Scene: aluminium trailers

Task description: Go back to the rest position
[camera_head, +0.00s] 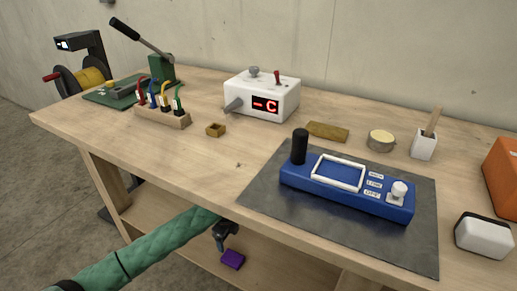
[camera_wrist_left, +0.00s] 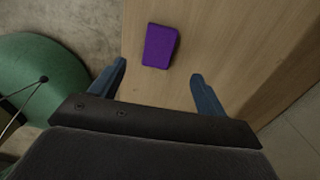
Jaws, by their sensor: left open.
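My left gripper (camera_head: 226,233) hangs in front of the workbench (camera_head: 180,176), below the level of its top. Its green-sleeved arm comes in from the lower left. In the left wrist view the left gripper (camera_wrist_left: 157,85) has its two blue fingers spread wide with nothing between them. A purple block (camera_head: 233,259) lies on the bench's lower shelf (camera_head: 275,258), beyond and below the gripper. The block (camera_wrist_left: 160,46) also shows past the fingertips in the left wrist view, apart from them. My right gripper is not in either view.
On the bench top stand a white box with a red display (camera_head: 262,96), a blue device (camera_head: 347,185) on a dark mat (camera_head: 300,220), a wooden rack with coloured leads (camera_head: 163,118), and a green lever press (camera_head: 162,66). Open floor (camera_head: 40,190) lies at the left.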

